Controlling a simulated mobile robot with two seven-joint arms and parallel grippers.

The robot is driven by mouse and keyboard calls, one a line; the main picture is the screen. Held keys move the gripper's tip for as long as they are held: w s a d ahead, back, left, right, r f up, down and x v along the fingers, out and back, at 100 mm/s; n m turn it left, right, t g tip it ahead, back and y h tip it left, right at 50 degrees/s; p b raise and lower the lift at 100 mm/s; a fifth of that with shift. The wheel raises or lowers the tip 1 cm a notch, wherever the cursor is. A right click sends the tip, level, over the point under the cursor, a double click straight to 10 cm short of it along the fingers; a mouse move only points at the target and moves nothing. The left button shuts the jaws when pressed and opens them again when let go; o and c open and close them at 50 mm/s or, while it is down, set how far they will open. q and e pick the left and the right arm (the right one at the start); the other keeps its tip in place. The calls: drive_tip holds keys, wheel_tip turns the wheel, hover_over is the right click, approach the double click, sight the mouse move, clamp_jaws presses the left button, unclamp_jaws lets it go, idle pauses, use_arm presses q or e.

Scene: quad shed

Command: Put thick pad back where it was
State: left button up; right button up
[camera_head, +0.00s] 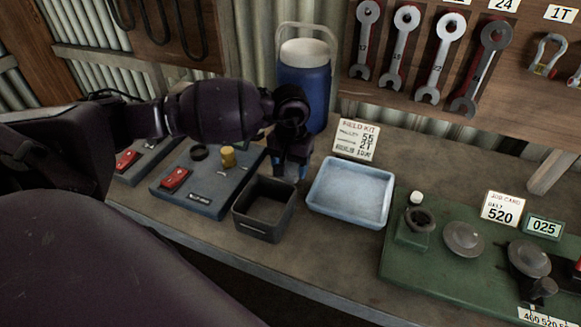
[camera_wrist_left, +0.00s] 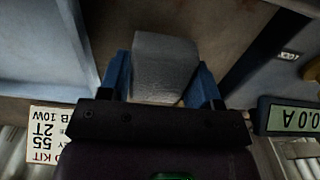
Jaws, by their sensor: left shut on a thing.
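My left gripper (camera_head: 291,174) is at the back edge of the dark open bin (camera_head: 264,228) in the head view, between the blue-grey instrument and the pale blue tray (camera_head: 320,206). In the left wrist view the left gripper (camera_wrist_left: 165,85) has its blue fingers shut on a pale grey block, which looks like the thick pad (camera_wrist_left: 166,65). The pad is mostly hidden by the gripper in the head view. I cannot tell whether it touches the bench. The bin and the tray look empty. My right gripper is not in view.
A blue jug (camera_head: 304,85) stands behind the gripper. A field kit card (camera_head: 357,140) stands behind the tray. The blue-grey instrument (camera_head: 205,185) is left of the bin. A green base (camera_head: 440,262) with round parts is at the right. Wrenches hang on the back board.

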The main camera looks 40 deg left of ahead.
use_arm(q)
drive_tip(key=shift+f, duration=0.4)
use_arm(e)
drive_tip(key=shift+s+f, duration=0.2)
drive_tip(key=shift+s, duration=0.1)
